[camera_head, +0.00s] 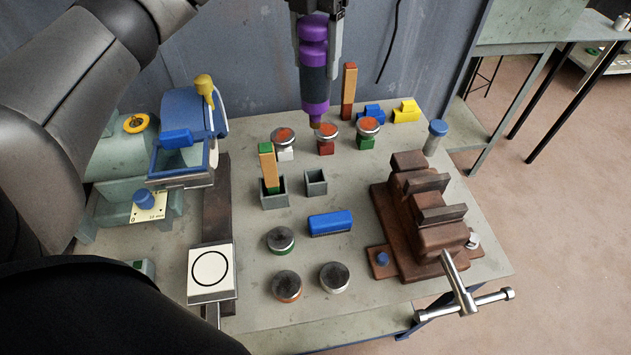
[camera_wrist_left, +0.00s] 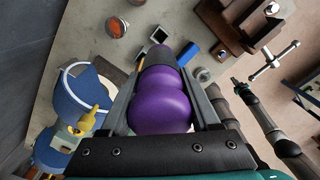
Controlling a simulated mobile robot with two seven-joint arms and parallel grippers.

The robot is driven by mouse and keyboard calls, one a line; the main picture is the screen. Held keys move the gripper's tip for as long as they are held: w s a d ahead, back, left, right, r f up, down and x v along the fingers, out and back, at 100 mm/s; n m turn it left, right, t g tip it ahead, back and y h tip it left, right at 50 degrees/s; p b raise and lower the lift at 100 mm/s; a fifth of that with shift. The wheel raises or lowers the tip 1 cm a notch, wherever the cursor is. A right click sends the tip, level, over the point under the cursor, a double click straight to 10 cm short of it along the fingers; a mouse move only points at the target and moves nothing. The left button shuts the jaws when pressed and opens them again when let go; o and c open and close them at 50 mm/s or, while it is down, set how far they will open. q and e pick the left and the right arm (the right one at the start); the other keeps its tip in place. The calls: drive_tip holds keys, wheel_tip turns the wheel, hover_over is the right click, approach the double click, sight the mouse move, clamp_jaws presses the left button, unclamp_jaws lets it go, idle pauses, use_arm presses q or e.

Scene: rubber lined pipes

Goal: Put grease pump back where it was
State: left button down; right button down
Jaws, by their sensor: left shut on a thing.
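The grease pump (camera_head: 314,75) is purple with a dark grey middle band and a narrow tip pointing down. My left gripper (camera_head: 318,40) is shut on its upper purple part and holds it upright above the back of the workbench. Its tip shows just above a red-topped round piece, but I cannot tell the exact gap. In the left wrist view the purple bulb of the pump (camera_wrist_left: 160,108) sits between the two fingers, and its lower end is hidden.
Round metal pieces (camera_head: 281,238), a blue block (camera_head: 330,223) and small square holders (camera_head: 316,182) stand on the bench (camera_head: 300,315). A brown vise (camera_head: 425,215) is at right. A blue and green machine (camera_head: 180,150) is at left, and a wall (camera_head: 235,60) behind.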

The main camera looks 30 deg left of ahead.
use_arm(q)
wheel_tip(320, 180, down, 20)
drive_tip(key=shift+r, duration=0.2)
idle(0.4)
drive_tip(key=shift+f, duration=0.15)
drive_tip(key=c, duration=0.6)
unclamp_jaws()
drive_tip(key=shift+f, duration=0.15)
drive_tip(key=o, duration=0.5)
